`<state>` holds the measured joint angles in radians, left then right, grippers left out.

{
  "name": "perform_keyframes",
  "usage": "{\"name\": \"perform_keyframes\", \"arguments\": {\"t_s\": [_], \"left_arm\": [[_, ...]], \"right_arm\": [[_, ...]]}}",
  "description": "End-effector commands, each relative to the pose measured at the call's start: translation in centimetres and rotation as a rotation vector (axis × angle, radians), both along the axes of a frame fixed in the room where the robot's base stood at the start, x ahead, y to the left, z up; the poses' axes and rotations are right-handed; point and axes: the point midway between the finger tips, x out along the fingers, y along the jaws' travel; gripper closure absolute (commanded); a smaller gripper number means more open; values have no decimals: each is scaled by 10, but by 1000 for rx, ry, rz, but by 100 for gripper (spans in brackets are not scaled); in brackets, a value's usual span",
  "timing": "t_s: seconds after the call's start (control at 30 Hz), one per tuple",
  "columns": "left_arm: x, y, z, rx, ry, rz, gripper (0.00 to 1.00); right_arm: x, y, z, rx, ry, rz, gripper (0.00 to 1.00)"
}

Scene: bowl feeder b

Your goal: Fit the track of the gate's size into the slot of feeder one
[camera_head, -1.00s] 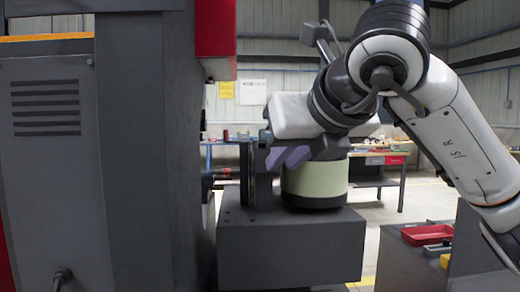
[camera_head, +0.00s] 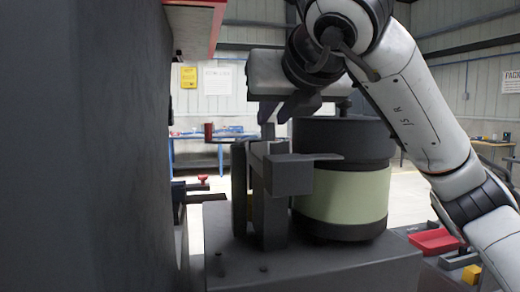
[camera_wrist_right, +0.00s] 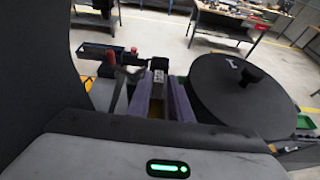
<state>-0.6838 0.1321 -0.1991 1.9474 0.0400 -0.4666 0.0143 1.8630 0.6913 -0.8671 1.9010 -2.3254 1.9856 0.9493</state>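The feeder (camera_head: 342,200) is a dark drum with a pale green band, standing on a dark grey plinth; its knobbed lid shows in the right wrist view (camera_wrist_right: 240,95). Beside it, a dark grey upright bracket (camera_head: 288,176) has a flat arm reaching right in front of the drum. A small light grey piece (camera_head: 268,131) stands on top of the bracket; I cannot tell whether it is the track. My right gripper (camera_head: 281,108) points down just above it. Its purple fingers (camera_wrist_right: 160,98) are apart, with a narrow grey piece between their tips. The slot and gate cannot be made out. My left gripper is out of view.
A large dark machine wall (camera_head: 85,150) fills the left, with a red-edged overhang above. A red tray (camera_head: 434,241) and a yellow block (camera_head: 471,273) lie at the lower right. A blue workbench (camera_head: 205,138) stands well behind.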

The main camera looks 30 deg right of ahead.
Motion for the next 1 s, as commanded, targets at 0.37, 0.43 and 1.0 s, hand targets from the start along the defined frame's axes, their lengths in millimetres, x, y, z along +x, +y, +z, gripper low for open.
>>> {"name": "perform_keyframes", "arguments": {"t_s": [0.37, 0.43, 1.0], "left_arm": [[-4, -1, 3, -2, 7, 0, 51], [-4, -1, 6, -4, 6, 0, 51], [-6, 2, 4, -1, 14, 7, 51]], "right_arm": [[36, -9, -18, 0, 4, -1, 81], [46, -11, -24, 0, 6, -1, 81], [70, -16, -35, -1, 0, 1, 98]]}}
